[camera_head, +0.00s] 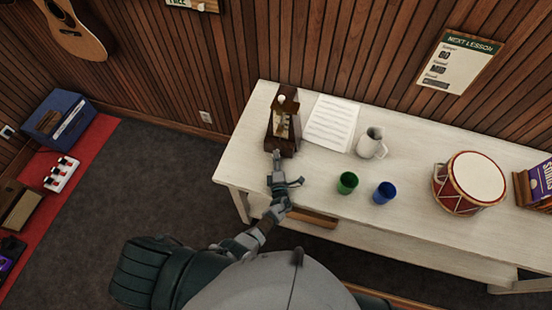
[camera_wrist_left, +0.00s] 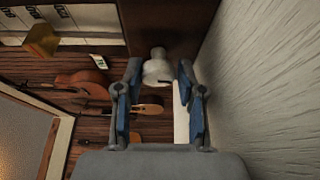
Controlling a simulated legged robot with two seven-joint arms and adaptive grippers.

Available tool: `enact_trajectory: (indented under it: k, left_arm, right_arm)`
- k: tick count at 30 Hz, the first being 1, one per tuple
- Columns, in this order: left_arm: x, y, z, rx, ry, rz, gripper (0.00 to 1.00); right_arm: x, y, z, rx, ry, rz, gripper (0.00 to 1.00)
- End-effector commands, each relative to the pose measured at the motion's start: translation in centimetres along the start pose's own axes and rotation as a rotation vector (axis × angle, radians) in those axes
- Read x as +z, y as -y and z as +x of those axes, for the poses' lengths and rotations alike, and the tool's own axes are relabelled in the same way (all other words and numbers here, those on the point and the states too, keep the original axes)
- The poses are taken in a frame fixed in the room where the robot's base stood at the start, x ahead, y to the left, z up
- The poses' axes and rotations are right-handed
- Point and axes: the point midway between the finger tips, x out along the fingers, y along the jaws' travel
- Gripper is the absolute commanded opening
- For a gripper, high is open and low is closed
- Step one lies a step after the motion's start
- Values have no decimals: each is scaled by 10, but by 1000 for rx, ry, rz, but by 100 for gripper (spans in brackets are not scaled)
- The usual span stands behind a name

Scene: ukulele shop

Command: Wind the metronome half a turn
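My left gripper (camera_head: 281,174) is at the metronome's near side. In the left wrist view, its two fingers (camera_wrist_left: 159,78) stand apart on either side of the knob, with a visible gap each side. My right gripper is not in view.
The white table (camera_head: 400,212) also holds a music sheet (camera_head: 332,122), white jug (camera_head: 371,144), green cup (camera_head: 347,183), blue cup (camera_head: 384,193) and red drum (camera_head: 470,183). The sheet and jug are right of the metronome. The table front between gripper and green cup is clear.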

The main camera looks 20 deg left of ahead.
Motion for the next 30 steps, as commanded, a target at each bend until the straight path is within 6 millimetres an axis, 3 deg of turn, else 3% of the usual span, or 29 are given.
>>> enact_trajectory:
  k: [12,24,30]
  left_arm:
    - [0,2,-9,-3,0,1,45]
    - [0,3,-91,-6,1,1,45]
    - [0,4,-117,-6,1,2,45]
  right_arm:
    - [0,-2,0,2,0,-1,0]
    - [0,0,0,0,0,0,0]
    - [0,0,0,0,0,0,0]
